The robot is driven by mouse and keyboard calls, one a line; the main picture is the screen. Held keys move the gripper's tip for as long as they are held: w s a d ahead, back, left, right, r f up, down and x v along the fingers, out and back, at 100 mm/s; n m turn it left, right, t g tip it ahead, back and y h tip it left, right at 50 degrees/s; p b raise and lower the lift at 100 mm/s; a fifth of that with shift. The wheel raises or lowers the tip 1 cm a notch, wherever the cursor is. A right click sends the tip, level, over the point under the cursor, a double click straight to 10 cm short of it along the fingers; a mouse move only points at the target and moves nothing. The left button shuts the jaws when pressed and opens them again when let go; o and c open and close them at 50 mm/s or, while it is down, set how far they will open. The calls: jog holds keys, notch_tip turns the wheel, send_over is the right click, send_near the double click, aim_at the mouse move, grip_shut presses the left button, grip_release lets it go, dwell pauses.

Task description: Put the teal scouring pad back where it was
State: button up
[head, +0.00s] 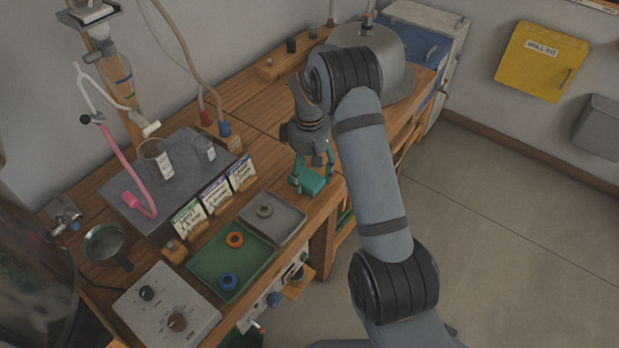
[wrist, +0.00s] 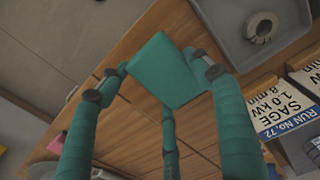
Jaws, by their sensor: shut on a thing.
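The teal scouring pad (head: 314,184) is held in my gripper (head: 311,174), near the front edge of the wooden bench, to the right of the grey tray. In the wrist view the pad (wrist: 163,68) is a flat teal square between the teal fingers of my gripper (wrist: 157,82), tilted in the picture. The gripper is shut on it. Wood planks show beneath and around the pad; I cannot tell whether it touches the bench.
A grey tray (head: 285,232) with a grey ring and a green tray (head: 207,262) with orange and blue rings lie left of the pad. Several label cards (head: 215,194) stand behind them. A large grey dome (head: 398,62) stands at the bench's far end. Wood behind my gripper is clear.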

aim_at(309, 174)
jog(key=shift+f, duration=1)
jog(key=shift+f, duration=0.15)
jog(key=o, duration=1.1)
notch_tip(309, 174, up, 12)
jog(key=shift+r+p, duration=0.15)
jog(key=shift+p, duration=0.15)
